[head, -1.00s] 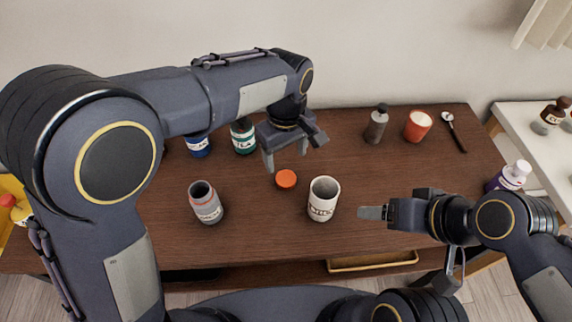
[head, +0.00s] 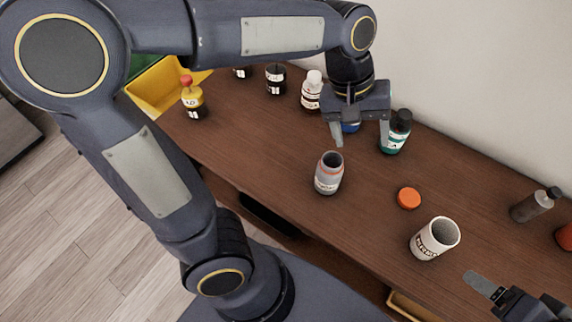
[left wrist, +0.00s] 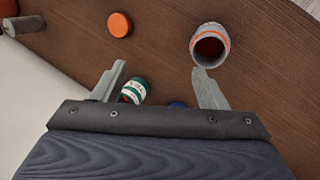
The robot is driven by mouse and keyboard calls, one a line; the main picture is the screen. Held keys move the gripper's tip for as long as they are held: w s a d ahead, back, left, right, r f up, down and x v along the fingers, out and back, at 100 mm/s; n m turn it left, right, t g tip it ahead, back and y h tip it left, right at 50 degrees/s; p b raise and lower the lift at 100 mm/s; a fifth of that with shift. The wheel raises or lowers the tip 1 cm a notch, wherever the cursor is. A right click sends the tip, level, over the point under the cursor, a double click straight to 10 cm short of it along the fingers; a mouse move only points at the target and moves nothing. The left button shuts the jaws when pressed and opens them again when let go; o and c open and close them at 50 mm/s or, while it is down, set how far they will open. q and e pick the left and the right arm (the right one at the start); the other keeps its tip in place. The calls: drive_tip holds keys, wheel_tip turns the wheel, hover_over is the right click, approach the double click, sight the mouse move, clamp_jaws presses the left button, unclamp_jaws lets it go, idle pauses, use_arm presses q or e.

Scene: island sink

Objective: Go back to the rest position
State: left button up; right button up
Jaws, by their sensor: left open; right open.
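My left gripper (head: 362,132) is open and empty above the back of the wooden table (head: 270,150), near the bottles there. In the left wrist view its two fingers (left wrist: 160,80) are spread, with a green-labelled bottle (left wrist: 135,91) showing between them and an open grey jar (left wrist: 209,45) beyond the right finger. My right gripper (head: 485,288) is only partly in view at the lower right, with one flat grey finger showing beside a white mug (head: 436,239). Nothing is seen in it.
The open grey jar (head: 328,174) and an orange lid (head: 408,198) stand mid-table. Several bottles line the back, among them a green-labelled one (head: 395,133) and a white-capped one (head: 312,92). A yellow-labelled bottle (head: 193,101) stands near a yellow bin (head: 160,86) at the far left.

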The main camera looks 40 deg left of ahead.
use_arm(q)
drive_tip(key=s+a+m+t+p, duration=0.2)
drive_tip(key=s+a+t+p, duration=0.2)
drive_tip(key=s+a, duration=0.5)
drive_tip(key=s+t, duration=0.1)
drive_tip(key=s, duration=0.3)
drive_tip(key=shift+s+a+r+m, duration=0.25)
drive_tip(key=shift+s+r+m, duration=0.05)
drive_tip(key=shift+r, duration=0.05)
